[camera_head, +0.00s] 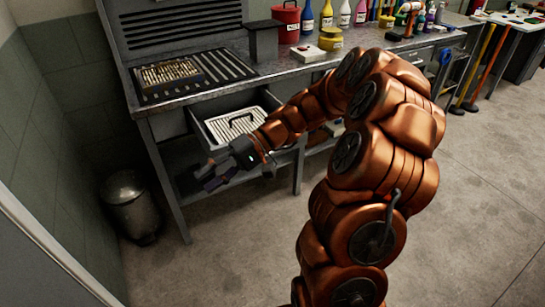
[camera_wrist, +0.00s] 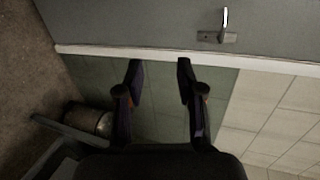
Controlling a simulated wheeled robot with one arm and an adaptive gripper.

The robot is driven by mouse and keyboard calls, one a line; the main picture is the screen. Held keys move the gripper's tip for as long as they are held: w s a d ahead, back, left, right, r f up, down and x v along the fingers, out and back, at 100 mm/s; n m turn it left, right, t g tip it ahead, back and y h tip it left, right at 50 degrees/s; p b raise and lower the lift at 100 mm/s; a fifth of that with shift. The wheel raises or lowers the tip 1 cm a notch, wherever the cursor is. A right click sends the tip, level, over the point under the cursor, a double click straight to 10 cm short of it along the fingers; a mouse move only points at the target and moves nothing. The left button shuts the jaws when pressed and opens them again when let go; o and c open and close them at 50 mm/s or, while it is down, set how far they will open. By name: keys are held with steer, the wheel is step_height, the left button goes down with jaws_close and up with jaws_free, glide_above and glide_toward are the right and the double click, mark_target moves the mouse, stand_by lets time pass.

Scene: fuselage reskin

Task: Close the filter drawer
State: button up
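The filter drawer (camera_head: 197,122) is pulled out below the workbench top in the head view. A pale slatted filter (camera_head: 232,128) with a black handle lies in it. My gripper (camera_head: 204,180) is in front of the drawer, toward its lower left in the picture. In the wrist view the two dark fingers of my gripper (camera_wrist: 159,72) stand apart with nothing between them. The drawer does not show in the wrist view. My forearm covers the right part of the drawer, and I cannot tell whether my gripper touches its front.
The workbench (camera_head: 160,125) carries a slatted grate (camera_head: 180,72), a red pot (camera_head: 286,20) and several bottles. A metal bin (camera_head: 131,205) stands left of it and shows in the wrist view (camera_wrist: 88,119). A grey panel with a handle (camera_wrist: 222,34) is ahead there. Floor is clear in front.

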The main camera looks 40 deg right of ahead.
steer(key=w+d+f+m+t+y+b, duration=0.1)
steer(key=w+d+f+m+t, duration=0.15)
steer(key=d, duration=0.35)
steer(key=w+d+f+m+t+y+b, duration=0.1)
steer(key=w+d+f+t, duration=0.25)
steer(key=d, duration=0.35)
steer(key=m+t+h+b, duration=0.3)
steer(key=m+t, duration=0.1)
steer(key=t, duration=0.4)
glide_toward(273, 152)
steer(key=x, duration=0.3)
steer(key=shift+p+x, duration=0.65)
steer(key=shift+x, duration=2.95)
steer(key=shift+w+d+f, duration=0.15)
steer(key=shift+w, duration=0.05)
jaws_close()
